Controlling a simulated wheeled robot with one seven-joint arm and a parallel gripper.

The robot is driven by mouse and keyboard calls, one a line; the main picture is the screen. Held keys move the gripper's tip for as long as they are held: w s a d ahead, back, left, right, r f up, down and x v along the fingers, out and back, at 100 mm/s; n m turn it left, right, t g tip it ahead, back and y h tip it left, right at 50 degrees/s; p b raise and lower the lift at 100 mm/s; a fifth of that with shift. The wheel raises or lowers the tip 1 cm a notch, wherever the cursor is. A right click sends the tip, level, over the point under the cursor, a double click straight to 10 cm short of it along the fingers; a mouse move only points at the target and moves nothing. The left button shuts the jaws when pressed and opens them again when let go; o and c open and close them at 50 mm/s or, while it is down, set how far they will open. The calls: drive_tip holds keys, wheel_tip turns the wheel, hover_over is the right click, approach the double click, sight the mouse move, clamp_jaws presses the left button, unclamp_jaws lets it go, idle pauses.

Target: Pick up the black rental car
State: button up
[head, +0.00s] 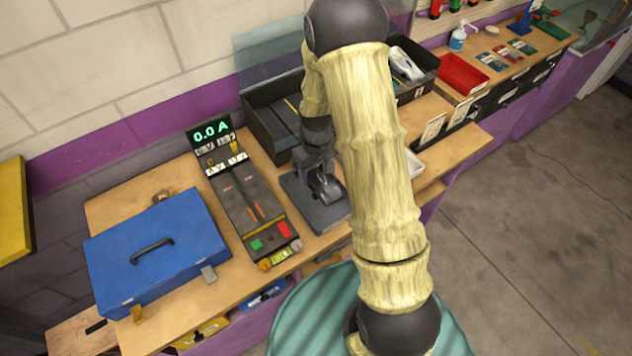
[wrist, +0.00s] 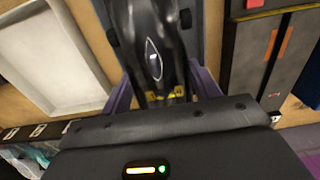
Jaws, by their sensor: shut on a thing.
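The black car (wrist: 155,45) is glossy and lies lengthwise between my fingers in the wrist view, with small yellow marks at its near end. In the head view the dark car (head: 327,188) shows just below my gripper, over a dark grey-blue pad (head: 318,214). My gripper (wrist: 162,92) is shut on the car, one finger on each side. The near end of the car is partly hidden by the gripper body. I cannot tell whether the car touches the pad or is lifted off it.
A control panel (head: 240,195) with a green "0.0 A" display stands left of the pad. A blue case (head: 155,250) lies further left. Dark bins stand behind, and a white tray (wrist: 60,50) is close beside the pad. A red tray (head: 462,73) sits at the far right.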

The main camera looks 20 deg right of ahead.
drive_tip(key=shift+r, duration=1.4)
